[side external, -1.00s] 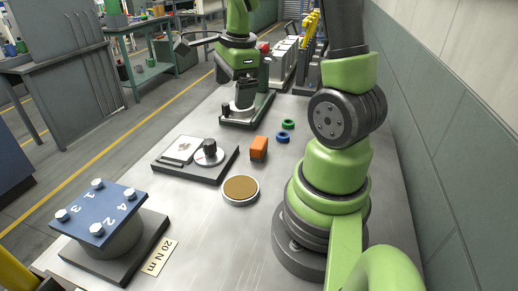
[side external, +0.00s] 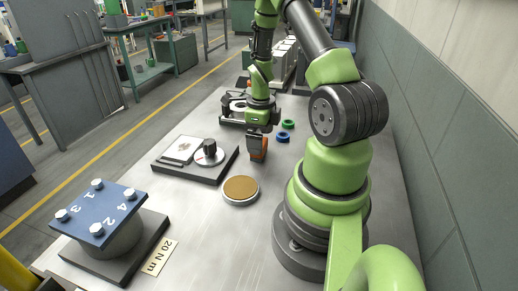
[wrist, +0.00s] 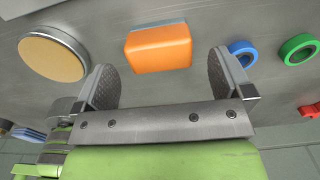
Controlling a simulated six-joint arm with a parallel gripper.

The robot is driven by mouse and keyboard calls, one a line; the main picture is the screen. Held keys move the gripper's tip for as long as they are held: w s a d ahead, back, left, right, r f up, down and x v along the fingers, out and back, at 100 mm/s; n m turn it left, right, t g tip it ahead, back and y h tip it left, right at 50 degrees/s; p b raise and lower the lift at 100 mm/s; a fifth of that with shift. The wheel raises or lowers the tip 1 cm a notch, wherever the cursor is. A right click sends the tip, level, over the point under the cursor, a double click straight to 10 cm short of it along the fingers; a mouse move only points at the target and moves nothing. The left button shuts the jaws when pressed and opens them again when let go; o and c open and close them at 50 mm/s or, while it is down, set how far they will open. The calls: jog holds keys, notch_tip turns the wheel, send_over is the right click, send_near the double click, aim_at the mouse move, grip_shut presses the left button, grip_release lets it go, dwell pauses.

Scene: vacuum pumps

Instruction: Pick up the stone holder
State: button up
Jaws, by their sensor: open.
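The stone holder looks to be the orange block (side external: 263,152), lying on the metal bench. The wrist view shows the orange block (wrist: 159,49) with a thin grey-blue strip along its far edge. My gripper (side external: 257,146) is over the block in the side view and partly hides it. In the wrist view my gripper (wrist: 165,72) is open, its two finger pads spread wider than the block. The block lies ahead of and between the pads, with no contact visible. The exact height of the fingers above it is hard to tell.
A round tan-topped disc (side external: 240,189) lies nearer the camera. A blue ring (side external: 283,137) and a green ring (side external: 288,124) lie right of the block. A dark plate with a dial (side external: 209,152) is to the left. A blue-topped bolted flange (side external: 98,213) stands front left.

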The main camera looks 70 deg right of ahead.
jog(key=shift+f, duration=1.55)
jog(key=shift+c, duration=0.5)
jog(key=c, duration=1)
jog(key=shift+c, duration=0.2)
jog(key=shift+r, duration=0.1)
